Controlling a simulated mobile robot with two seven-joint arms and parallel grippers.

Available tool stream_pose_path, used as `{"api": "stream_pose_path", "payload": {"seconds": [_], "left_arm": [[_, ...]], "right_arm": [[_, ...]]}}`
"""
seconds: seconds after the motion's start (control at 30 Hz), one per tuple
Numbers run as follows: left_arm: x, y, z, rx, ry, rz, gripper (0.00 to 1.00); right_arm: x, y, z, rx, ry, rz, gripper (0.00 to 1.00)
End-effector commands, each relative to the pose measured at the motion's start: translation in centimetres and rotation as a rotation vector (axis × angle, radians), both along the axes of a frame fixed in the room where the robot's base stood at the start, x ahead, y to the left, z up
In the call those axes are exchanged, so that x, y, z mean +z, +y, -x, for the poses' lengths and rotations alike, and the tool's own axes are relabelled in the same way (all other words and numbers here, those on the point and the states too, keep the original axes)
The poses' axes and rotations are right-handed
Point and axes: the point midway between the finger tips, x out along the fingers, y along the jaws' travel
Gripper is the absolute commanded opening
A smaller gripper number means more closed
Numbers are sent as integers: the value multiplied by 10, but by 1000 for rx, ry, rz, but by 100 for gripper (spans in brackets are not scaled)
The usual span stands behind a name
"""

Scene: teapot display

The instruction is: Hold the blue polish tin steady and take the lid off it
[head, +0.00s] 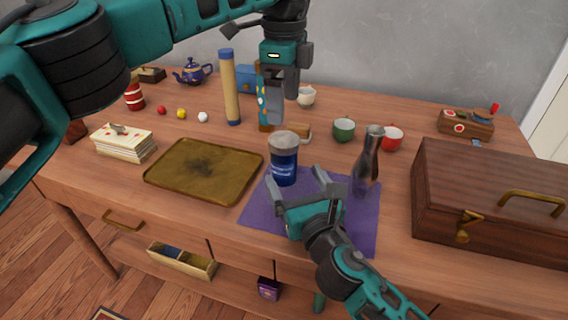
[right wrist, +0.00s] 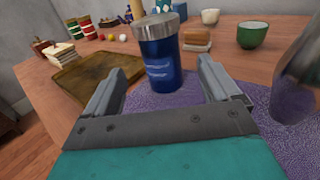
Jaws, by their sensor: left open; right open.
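The blue polish tin (head: 284,169) stands upright on the purple mat (head: 345,218), with its grey lid (head: 284,140) on top. In the right wrist view the tin (right wrist: 160,66) is beyond and between the open fingers, with the lid (right wrist: 156,25) above finger height. My right gripper (head: 301,186) is open and empty, low over the mat in front of the tin, not touching it. My left gripper (head: 276,110) is open and empty, above and behind the tin, pointing down.
A dark glass bottle (head: 368,163) stands on the mat to the right of the tin. A brass tray (head: 204,170) lies to the left. Behind are a tall tan cylinder (head: 231,88), a green cup (head: 343,129) and a red cup (head: 392,138). A wooden chest (head: 490,200) fills the right side.

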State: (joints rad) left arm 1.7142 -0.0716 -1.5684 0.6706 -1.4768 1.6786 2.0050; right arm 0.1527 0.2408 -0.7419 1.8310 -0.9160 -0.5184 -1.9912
Motion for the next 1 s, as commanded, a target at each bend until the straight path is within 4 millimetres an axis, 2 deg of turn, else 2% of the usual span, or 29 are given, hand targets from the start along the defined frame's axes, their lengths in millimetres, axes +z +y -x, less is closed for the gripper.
{"api": "stream_pose_path", "payload": {"seconds": [0.03,0.2,0.4,0.6,0.87,1.0], "left_arm": [[0,0,0,0,0,1,86],[0,0,0,-1,0,1,86],[0,0,0,-1,1,2,86],[0,0,0,-1,1,2,86],[0,0,0,-1,1,2,86],[0,0,0,-1,1,2,86]], "right_arm": [[2,4,-11,-2,-3,-2,89],[1,14,-43,-2,0,-3,89],[1,21,-68,-2,0,-3,89],[0,25,-78,-1,1,-2,89],[0,25,-80,-1,1,-2,89],[0,25,-80,-1,1,-2,79]]}}
